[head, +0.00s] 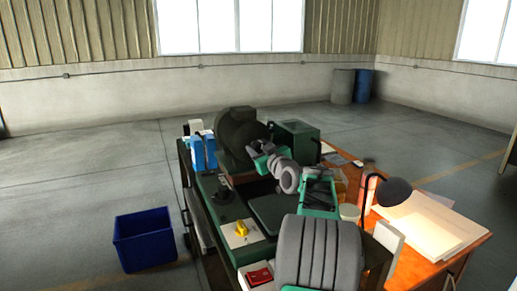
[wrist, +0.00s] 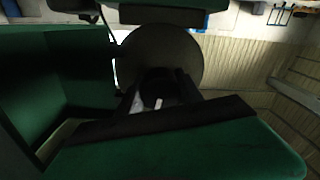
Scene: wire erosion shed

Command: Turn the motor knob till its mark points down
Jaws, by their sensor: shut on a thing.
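The motor (head: 238,128) is a dark, rounded body at the back of the green bench in the head view. Its round dark face (wrist: 160,52) fills the upper middle of the wrist view. The motor knob (wrist: 157,88) is small and dark in front of that face, with a short white mark (wrist: 158,103) toward the picture's bottom. The wrist view is turned, so I cannot tell the mark's true direction from it. My gripper (wrist: 158,92) has a finger on each side of the knob and is shut on it. In the head view my arm hides the knob.
The green bench holds a yellow knob (head: 241,229) on a pale plate, a red switch (head: 259,277), blue items (head: 203,150) and a dark green box (head: 297,138). A wooden desk (head: 448,262) with a black lamp (head: 394,191) adjoins right. A blue crate (head: 145,240) stands on the floor left.

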